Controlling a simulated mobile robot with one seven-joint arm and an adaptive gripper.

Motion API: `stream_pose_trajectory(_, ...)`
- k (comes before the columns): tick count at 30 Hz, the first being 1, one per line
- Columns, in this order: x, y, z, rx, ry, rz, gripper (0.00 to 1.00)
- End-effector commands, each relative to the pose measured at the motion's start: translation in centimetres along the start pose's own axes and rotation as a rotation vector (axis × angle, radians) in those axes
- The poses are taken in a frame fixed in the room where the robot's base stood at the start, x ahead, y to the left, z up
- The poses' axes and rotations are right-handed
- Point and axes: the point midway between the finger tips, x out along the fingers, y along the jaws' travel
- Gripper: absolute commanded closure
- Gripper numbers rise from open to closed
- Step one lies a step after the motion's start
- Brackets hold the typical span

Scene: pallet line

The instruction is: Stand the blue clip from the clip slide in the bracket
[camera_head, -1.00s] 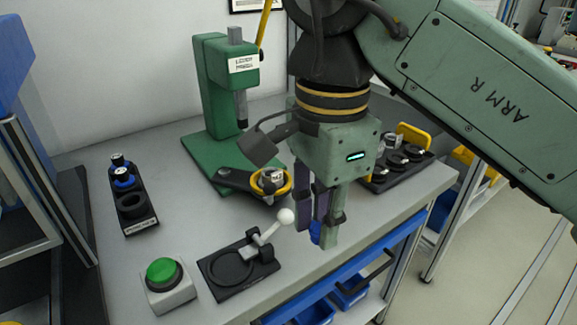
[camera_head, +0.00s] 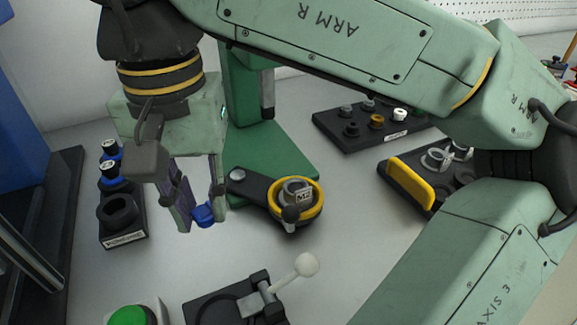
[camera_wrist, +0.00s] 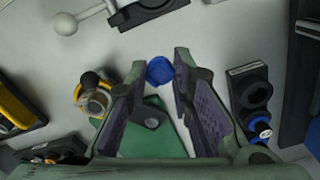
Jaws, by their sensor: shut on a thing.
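The blue clip (camera_head: 204,214) is pinched between the fingertips of my gripper (camera_head: 202,208), which points down above the table. The clip also shows as a small blue rounded piece between the tips in the wrist view (camera_wrist: 159,70). The fingers hide part of it. A black holder (camera_head: 123,241) at the left carries two blue-and-black pieces and has an open round socket at its near end. I cannot tell for sure which fixture is the bracket or the clip slide.
Right of my gripper is a yellow ring fixture (camera_head: 323,204) on a black arm at the green press base (camera_head: 285,150). A white-knobbed lever fixture (camera_head: 240,306) and green button (camera_head: 128,316) stand in front. Part trays (camera_head: 345,142) lie behind. Bare table lies between.

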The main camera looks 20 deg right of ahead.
Motion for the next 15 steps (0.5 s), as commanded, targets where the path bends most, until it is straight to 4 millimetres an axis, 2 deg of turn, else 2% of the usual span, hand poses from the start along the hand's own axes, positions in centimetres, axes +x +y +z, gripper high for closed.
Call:
stream_pose_trajectory(5, 0.1, 2.5, -2.3, 0.001, -0.004, -0.003, 0.90)
stream_pose_trajectory(15, 0.9, 9.2, -8.4, 0.002, -0.003, -0.003, 0.90)
